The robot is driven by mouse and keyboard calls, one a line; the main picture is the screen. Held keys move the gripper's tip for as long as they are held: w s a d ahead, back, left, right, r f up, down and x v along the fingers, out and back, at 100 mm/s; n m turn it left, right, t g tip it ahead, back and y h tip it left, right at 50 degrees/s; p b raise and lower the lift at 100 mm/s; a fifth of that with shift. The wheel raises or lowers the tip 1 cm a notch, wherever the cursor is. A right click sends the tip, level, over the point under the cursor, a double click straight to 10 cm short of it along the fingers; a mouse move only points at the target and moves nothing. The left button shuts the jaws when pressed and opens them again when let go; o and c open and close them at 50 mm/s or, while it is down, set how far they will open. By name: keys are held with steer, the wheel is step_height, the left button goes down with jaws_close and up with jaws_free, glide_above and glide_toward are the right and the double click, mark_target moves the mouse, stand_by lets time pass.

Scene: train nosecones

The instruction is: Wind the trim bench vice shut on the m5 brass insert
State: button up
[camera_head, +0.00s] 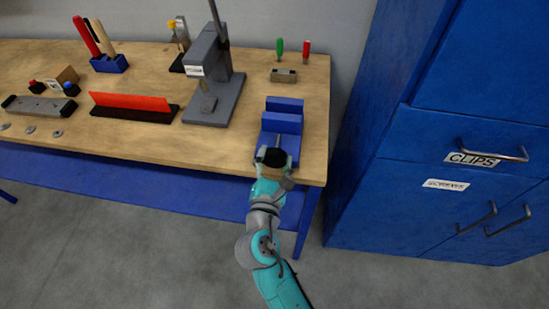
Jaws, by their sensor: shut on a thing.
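The blue bench vice (283,121) stands at the right end of the wooden bench, near its front edge. Its two blue jaws show with a narrow dark gap between them, and a grey screw shows in front of them. My gripper (272,156) is at the front of the vice, at its handle end, and is shut there. The gripper covers the handle, so its shape and angle are hidden. I cannot make out the brass insert between the jaws.
A grey press (213,85) stands left of the vice. A small metal block (284,75) lies behind it, near green and red-handled tools (280,49). A red strip on a dark base (131,103) lies further left. A blue cabinet (440,130) stands right of the bench (225,150).

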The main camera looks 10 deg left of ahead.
steer(key=shift+m, duration=0.8)
steer(key=shift+f, duration=0.1)
steer(key=shift+a, duration=0.1)
steer(key=o, duration=1.2)
steer(key=shift+w, duration=0.1)
steer(key=shift+c, duration=0.2)
steer(key=s, duration=1.2)
steer(key=shift+a, duration=0.2)
